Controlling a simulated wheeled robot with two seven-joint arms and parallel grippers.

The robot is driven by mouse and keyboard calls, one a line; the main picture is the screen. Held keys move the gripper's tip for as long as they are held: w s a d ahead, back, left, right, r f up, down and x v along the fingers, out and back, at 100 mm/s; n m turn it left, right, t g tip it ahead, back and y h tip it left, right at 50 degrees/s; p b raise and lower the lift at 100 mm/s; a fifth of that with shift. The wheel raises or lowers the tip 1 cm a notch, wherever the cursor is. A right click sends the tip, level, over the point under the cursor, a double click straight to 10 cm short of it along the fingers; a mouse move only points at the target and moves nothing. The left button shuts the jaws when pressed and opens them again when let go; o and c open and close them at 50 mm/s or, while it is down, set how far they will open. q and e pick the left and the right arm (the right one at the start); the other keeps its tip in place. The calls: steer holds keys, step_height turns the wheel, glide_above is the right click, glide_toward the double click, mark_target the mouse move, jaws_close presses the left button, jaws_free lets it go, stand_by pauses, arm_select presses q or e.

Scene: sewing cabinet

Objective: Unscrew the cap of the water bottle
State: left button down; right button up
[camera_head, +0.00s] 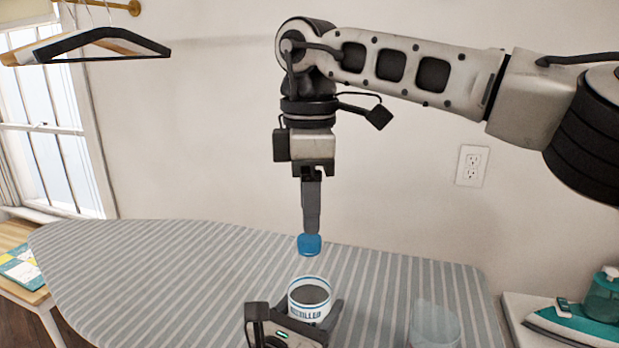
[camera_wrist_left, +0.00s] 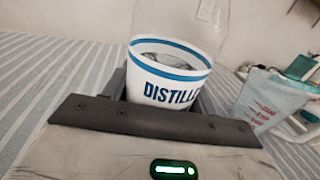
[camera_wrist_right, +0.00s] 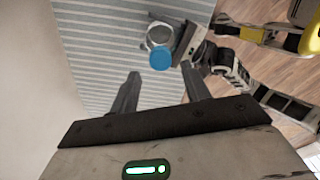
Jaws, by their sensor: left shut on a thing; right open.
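The water bottle (camera_head: 309,312) stands upright with a white label lettered in blue; its upper part is clear and hard to make out. Its blue cap (camera_head: 310,245) shows above the label. My left gripper (camera_head: 302,322) is shut around the labelled part, which fills the left wrist view (camera_wrist_left: 165,85). My right gripper (camera_head: 311,222) points straight down just above the cap. In the right wrist view the cap (camera_wrist_right: 161,59) lies between and slightly beyond the open fingertips (camera_wrist_right: 160,72), with a gap on each side. The threads cannot be seen.
The striped ironing board (camera_head: 150,265) is mostly clear to the left. A clear measuring cup (camera_head: 435,325) stands right of the bottle. An iron (camera_head: 568,326) and a teal bottle (camera_head: 602,296) are at far right. Hangers (camera_head: 105,38) hang upper left.

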mark_target(310, 238)
arm_select(q)
steer(key=shift+f, duration=0.1)
arm_select(e)
steer(key=shift+f, duration=2.1)
